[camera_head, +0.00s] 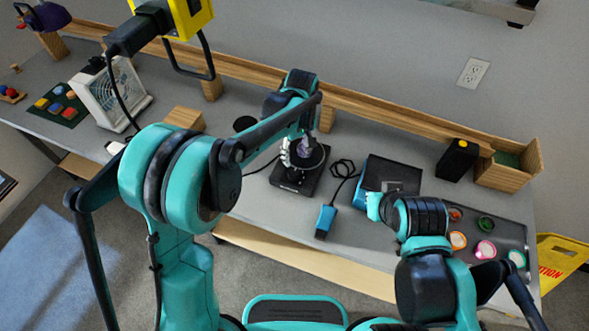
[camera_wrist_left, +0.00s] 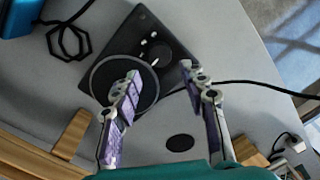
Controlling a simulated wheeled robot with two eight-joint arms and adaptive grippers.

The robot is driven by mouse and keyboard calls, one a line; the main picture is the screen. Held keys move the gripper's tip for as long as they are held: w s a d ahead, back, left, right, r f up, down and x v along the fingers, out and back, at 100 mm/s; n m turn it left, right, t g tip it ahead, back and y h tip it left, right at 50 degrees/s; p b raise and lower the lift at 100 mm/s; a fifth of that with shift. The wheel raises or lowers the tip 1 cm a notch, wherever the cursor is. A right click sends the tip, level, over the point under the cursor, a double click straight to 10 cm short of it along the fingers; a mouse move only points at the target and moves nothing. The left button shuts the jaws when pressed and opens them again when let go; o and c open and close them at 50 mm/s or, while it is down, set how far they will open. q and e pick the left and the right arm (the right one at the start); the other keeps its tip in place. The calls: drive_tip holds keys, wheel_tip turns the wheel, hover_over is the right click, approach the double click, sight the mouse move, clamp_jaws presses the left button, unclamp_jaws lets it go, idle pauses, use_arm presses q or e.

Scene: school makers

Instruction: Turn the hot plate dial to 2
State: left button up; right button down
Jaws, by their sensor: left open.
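The hot plate (camera_head: 290,181) is a flat black unit on the grey table, below my left gripper (camera_head: 303,158), which hides part of it. In the left wrist view the hot plate (camera_wrist_left: 137,25) shows a round burner ring (camera_wrist_left: 93,82) and a black dial (camera_wrist_left: 158,52) with small white marks around it. The dial's number cannot be read. My left gripper (camera_wrist_left: 160,74) is open, its two fingertips apart, one over the burner and one beside the plate's edge. The dial lies just beyond the gap, with no visible contact. My right gripper (camera_head: 385,197) is by a dark box; its fingers are unclear.
A blue block (camera_head: 326,220) with a black cable lies right of the hot plate. Further right are a dark flat box (camera_head: 392,172), a tray of colored cups (camera_head: 515,235) and a wooden bin (camera_head: 512,170). A white fan (camera_head: 115,93) stands left. A cable (camera_wrist_left: 265,86) leaves the hot plate.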

sight(294, 172)
use_arm(q)
wheel_tip(294, 172, down, 8)
drive_tip(key=b, duration=0.2)
drive_tip(key=shift+s+a+b, duration=0.1)
drive_tip(key=shift+a+b, duration=0.05)
drive_tip(key=shift+b, duration=0.15)
drive_tip(key=shift+c, duration=0.2)
drive_tip(key=c, duration=0.8)
